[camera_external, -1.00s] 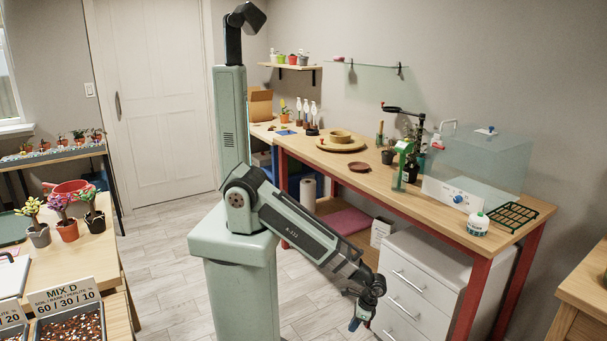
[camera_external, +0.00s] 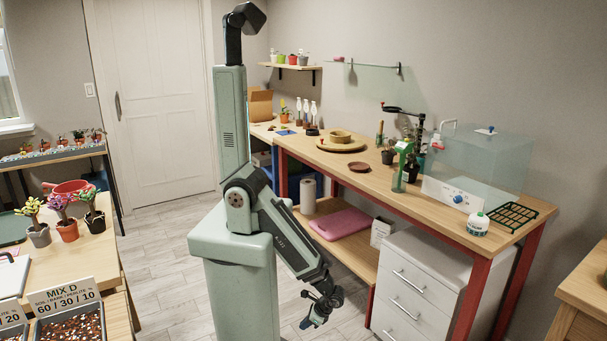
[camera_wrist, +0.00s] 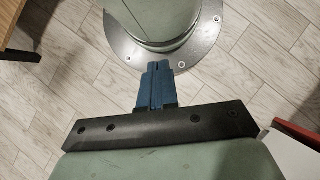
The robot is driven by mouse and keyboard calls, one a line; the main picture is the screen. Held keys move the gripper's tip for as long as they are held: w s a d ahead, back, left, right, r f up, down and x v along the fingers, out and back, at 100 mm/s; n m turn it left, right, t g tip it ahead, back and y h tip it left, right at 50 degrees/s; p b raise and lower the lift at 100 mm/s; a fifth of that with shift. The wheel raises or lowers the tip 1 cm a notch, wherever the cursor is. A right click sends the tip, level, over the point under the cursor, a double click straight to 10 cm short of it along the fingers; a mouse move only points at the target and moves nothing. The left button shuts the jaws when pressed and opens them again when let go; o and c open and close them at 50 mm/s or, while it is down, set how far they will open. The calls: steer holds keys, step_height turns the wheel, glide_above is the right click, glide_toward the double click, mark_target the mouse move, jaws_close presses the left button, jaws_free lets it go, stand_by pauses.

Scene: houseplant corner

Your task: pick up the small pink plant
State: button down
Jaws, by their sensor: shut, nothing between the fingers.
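A small plant with pink-purple leaves (camera_external: 59,203) stands in an orange pot (camera_external: 67,230) on the wooden table at the left of the external view. My gripper (camera_external: 304,326) hangs low over the floor, right of my base and far from the pink plant. In the wrist view, the blue fingers of my gripper (camera_wrist: 157,70) are together and empty, above the floor and my base. The pink plant is not in the wrist view.
A red watering can (camera_external: 72,188) stands behind the pots. The sign and soil tray (camera_external: 70,325) are at the table's near end. To the right is a red-framed workbench (camera_external: 420,200) with white drawers (camera_external: 412,290). Open floor (camera_external: 160,270) lies between the table and my base.

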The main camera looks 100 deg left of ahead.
steer(key=c, duration=1.8)
jaws_free()
steer(key=o, duration=1.8)
steer(key=shift+w, duration=0.1)
